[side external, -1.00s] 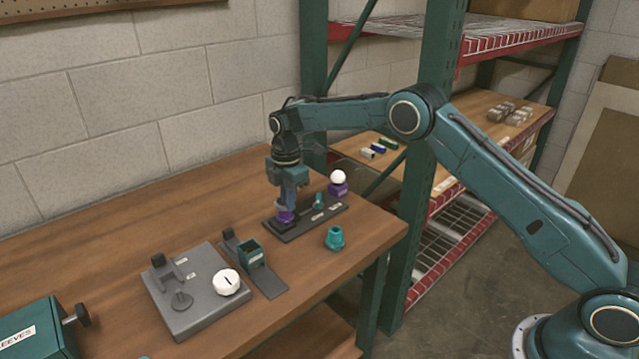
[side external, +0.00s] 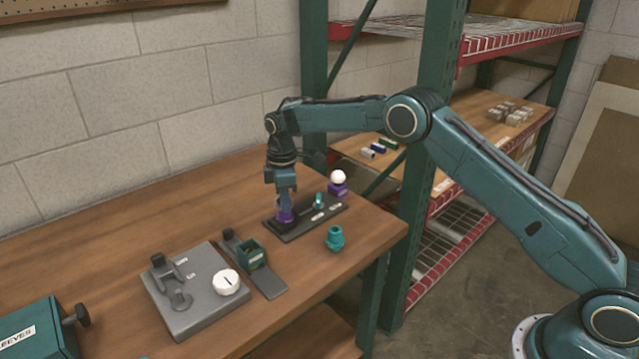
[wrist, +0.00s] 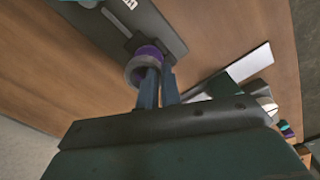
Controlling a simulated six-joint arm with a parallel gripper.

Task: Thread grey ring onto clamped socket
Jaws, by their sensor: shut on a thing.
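My gripper (side external: 285,204) points down at the left end of a dark plate (side external: 301,225). Its fingers are shut on a pale grey ring (wrist: 132,68), which shows at the fingertips (wrist: 156,80) in the wrist view. A purple part (side external: 286,216), which looks like the socket, stands on the plate right under the fingers. In the wrist view, purple (wrist: 150,52) shows within the ring's outline. The ring looks to be at or around the purple part, but I cannot tell how far on it sits. The fingers hide much of both in the side view.
A white ball on a purple base (side external: 338,188) stands behind the plate's right end. A loose teal part (side external: 335,239) stands in front. A green box fixture (side external: 251,254), a grey board with a white dial (side external: 227,283) and a green sleeves box (side external: 35,330) are left.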

